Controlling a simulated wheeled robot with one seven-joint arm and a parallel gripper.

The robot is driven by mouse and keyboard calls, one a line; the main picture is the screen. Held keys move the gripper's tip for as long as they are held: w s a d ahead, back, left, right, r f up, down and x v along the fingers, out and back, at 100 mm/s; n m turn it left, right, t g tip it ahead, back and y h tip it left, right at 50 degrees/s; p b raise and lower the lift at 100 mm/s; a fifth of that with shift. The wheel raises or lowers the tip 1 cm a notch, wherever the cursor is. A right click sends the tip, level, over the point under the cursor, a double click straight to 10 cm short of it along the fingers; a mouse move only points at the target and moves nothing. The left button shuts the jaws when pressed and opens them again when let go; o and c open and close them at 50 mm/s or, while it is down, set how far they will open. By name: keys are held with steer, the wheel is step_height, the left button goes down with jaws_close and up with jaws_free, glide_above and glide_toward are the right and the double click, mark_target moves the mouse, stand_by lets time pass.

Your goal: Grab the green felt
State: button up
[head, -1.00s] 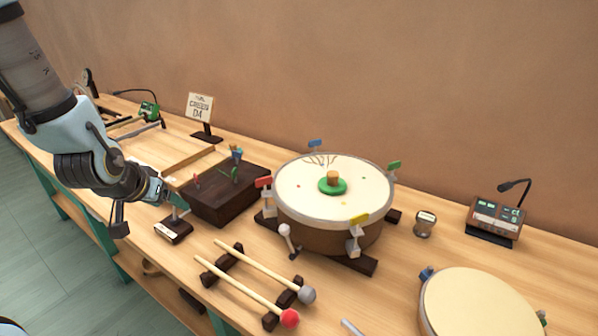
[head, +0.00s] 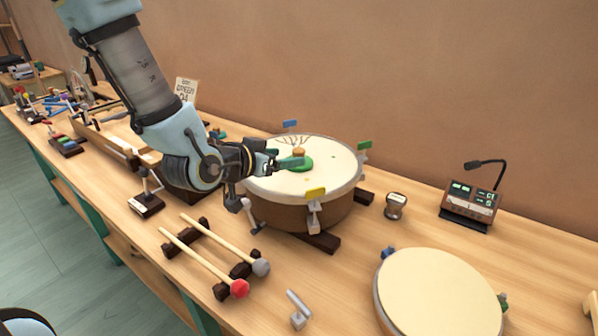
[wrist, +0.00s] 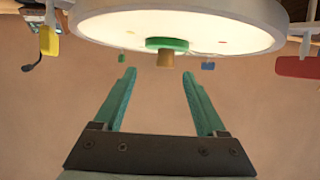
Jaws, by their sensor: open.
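The green felt (head: 305,167) is a round disc with a small wooden knob (head: 299,152) on top. It lies on the pale skin of the large drum (head: 333,178), near the middle. My gripper (head: 284,161) is over the drum, just left of the felt in the head view, its fingers pointing at it. In the wrist view the picture is upside down; the felt (wrist: 167,43) and knob (wrist: 166,60) show ahead between the two open teal fingers (wrist: 158,76). The jaws are empty. My fingers cover part of the felt's left side in the head view.
Coloured clamps, such as the yellow-tabbed one (head: 315,193), ring the drum. Two mallets (head: 205,262) lie on a rack in front. A smaller drum (head: 440,300) is at front right, a metronome-like box (head: 470,205) at right. The wall stands close behind.

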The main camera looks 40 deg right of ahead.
mark_target(295, 154)
steer(key=shift+p+x, duration=0.9)
steer(key=shift+x, duration=0.9)
steer(key=shift+w+p+x, duration=0.2)
steer(key=shift+p+x, duration=0.2)
steer(key=shift+x, duration=0.7)
steer(key=shift+w+p+x, duration=0.2)
steer(key=shift+p+x, duration=0.2)
steer(key=shift+x, duration=0.7)
steer(key=shift+a, duration=0.15)
steer(key=shift+c, duration=0.4)
jaws_close()
